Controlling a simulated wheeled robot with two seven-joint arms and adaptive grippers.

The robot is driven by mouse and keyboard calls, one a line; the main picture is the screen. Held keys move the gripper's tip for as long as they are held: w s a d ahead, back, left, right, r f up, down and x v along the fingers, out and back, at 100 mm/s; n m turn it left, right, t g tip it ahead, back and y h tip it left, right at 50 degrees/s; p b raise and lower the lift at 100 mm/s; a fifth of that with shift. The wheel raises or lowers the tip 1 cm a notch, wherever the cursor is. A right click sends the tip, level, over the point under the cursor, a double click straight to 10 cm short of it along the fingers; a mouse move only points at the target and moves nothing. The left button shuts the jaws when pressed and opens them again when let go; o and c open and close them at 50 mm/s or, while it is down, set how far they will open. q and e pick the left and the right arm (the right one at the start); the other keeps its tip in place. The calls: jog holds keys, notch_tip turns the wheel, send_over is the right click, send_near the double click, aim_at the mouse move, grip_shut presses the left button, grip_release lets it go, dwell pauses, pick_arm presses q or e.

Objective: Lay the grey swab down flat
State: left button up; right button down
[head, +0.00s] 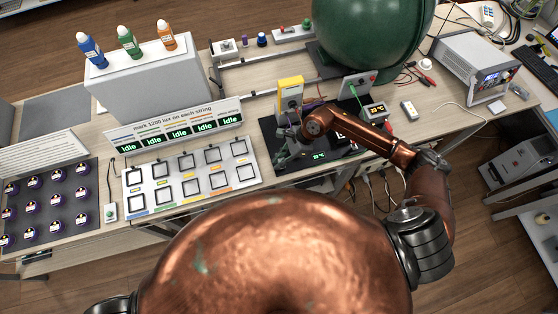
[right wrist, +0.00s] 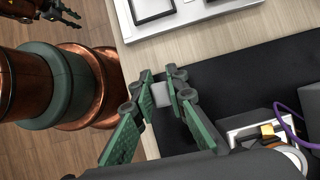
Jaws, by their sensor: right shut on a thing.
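My right gripper (head: 288,150) reaches over the black mat (head: 268,134) in the middle of the bench. In the right wrist view, its green-padded fingers (right wrist: 163,92) are shut on a small light-grey piece, which I take to be the grey swab (right wrist: 161,97). Most of the swab is hidden between the fingers, so its tilt and whether it touches the mat cannot be told. My left gripper (right wrist: 62,12) shows at the top left of the right wrist view, away from the bench, with its fingers apart and empty.
A yellow meter (head: 290,92) stands behind the right gripper. A white panel of square frames (head: 190,178) lies to the left. A large green sphere (head: 365,35) is at the back. A purple cable (right wrist: 290,125) crosses near the mat's instrument.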

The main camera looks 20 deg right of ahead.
jog(key=c, duration=1.9)
grip_release()
jog(key=v, duration=1.2)
jog(key=shift+b, duration=0.35)
jog(key=shift+s, duration=0.1)
